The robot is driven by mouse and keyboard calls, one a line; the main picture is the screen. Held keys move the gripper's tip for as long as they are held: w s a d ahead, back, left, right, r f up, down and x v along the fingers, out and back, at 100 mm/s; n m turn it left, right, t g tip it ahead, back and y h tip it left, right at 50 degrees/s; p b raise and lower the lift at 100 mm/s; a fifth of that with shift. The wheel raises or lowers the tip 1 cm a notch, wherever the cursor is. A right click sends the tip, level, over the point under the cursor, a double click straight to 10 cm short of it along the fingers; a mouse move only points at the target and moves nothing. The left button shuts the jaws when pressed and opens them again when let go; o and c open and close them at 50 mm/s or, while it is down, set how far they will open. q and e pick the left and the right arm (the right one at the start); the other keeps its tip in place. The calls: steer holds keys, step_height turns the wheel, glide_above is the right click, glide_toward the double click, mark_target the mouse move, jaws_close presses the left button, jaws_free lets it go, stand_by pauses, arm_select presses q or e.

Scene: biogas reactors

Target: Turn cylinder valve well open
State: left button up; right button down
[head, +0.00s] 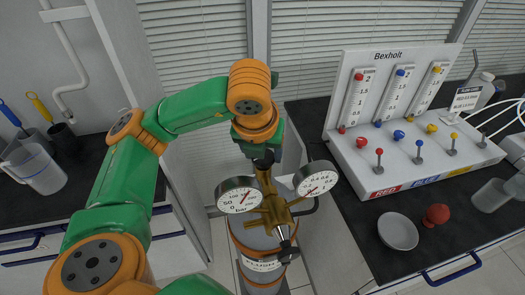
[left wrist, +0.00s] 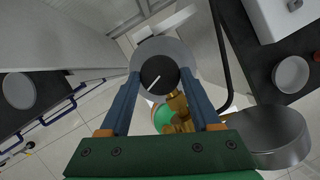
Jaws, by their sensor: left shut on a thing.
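The gas cylinder (head: 258,240) stands upright on the floor between the benches, with a label on its upper body. A brass valve and regulator (head: 272,208) sit on top, with a left gauge (head: 238,198) and a right gauge (head: 315,180). My left gripper (head: 262,160) comes down from above onto the valve top. In the left wrist view, my left gripper (left wrist: 160,76) is shut on the round black valve knob (left wrist: 158,85), with one blue finger on each side. A white line on the knob runs slantwise. My right gripper is in neither view.
The left bench (head: 90,190) carries jugs and tools. A dark hose (left wrist: 221,60) runs close beside the gripper.

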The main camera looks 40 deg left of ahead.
arm_select(q)
steer(key=o, duration=1.4)
steer(key=p+v, duration=0.2)
steer(key=v, duration=0.5)
steer(key=shift+a, duration=0.1)
